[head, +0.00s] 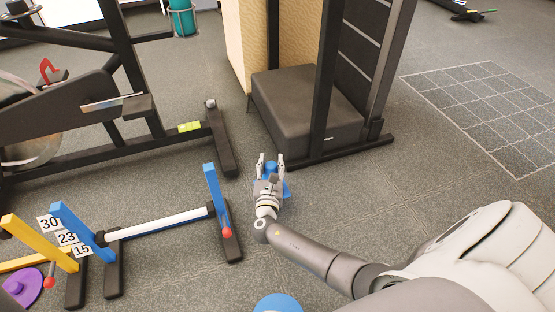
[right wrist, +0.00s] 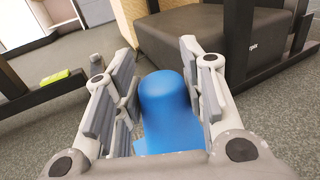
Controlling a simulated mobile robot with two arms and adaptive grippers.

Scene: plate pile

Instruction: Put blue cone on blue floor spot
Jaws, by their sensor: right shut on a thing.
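The blue cone (head: 285,190) is near the middle of the head view, in front of the dark padded box. My right gripper (head: 270,160) is shut on it, with fingers on both sides. In the right wrist view the cone (right wrist: 168,105) shows its rounded blue top between the two finger pairs (right wrist: 160,92). I cannot tell whether its base touches the floor. A flat blue round shape (head: 278,304), likely the blue floor spot, is cut off by the bottom edge of the head view. My left gripper is not in view.
A low hurdle with a white bar (head: 160,223) and blue posts stands at left. The padded box (head: 305,105) and black frame are just behind the cone. Carpet at right is open.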

